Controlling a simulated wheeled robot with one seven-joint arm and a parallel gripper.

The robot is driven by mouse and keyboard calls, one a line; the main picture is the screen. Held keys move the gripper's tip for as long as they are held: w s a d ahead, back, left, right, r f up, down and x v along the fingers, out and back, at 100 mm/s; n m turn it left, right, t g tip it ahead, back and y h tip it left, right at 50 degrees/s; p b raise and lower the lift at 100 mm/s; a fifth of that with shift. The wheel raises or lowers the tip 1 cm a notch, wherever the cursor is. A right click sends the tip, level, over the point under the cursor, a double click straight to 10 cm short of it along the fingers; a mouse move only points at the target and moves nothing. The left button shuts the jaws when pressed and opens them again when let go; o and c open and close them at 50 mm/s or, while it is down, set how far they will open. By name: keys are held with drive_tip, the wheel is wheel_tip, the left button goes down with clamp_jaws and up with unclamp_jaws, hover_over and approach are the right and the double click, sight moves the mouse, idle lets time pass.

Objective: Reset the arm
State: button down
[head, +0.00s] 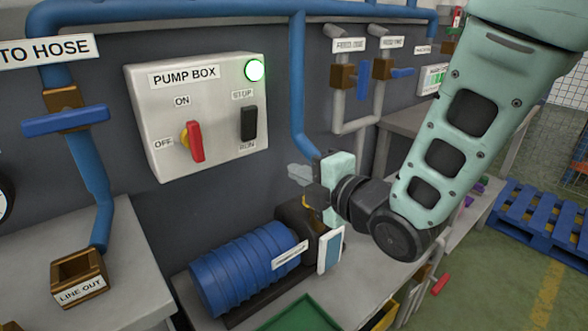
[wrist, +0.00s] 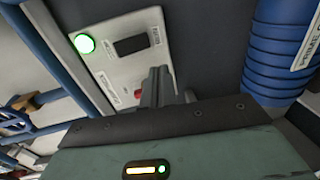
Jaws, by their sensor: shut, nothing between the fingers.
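My arm comes in from the upper right in the head view, and my gripper (head: 299,174) is at its end, in front of the wall and above the pump. In the wrist view my gripper's dark fingers (wrist: 160,84) are together and empty, pointing toward the pump box (wrist: 118,62). In the head view the pump box (head: 196,112) hangs on the wall to the left, apart from my gripper. It has a lit green lamp (head: 255,70), a red knob (head: 195,141) and a black switch (head: 249,123).
A blue ribbed pump (head: 246,269) stands on the bench below my gripper. A blue pipe (head: 298,85) runs down the wall beside it. A blue-handled valve (head: 65,119) and the LINE OUT box (head: 79,277) are at left. Blue pallets (head: 540,222) lie on the floor at right.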

idle(0.3)
drive_tip(key=s+d+r+m+g+h+p, duration=0.1)
drive_tip(key=s+d+m+g+h+p, duration=0.2)
drive_tip(key=s, duration=0.9)
drive_tip(key=s+d+m+g+h+p, duration=0.4)
drive_tip(key=s+d+m+g+h, duration=0.1)
drive_tip(key=s+m+g, duration=0.5)
drive_tip(key=s+m, duration=0.2)
drive_tip(key=m, duration=0.2)
drive_tip(key=shift+s+d+r+g+h, duration=0.15)
drive_tip(key=shift+d+r+g+h, duration=0.15)
drive_tip(key=shift+d+r, duration=0.05)
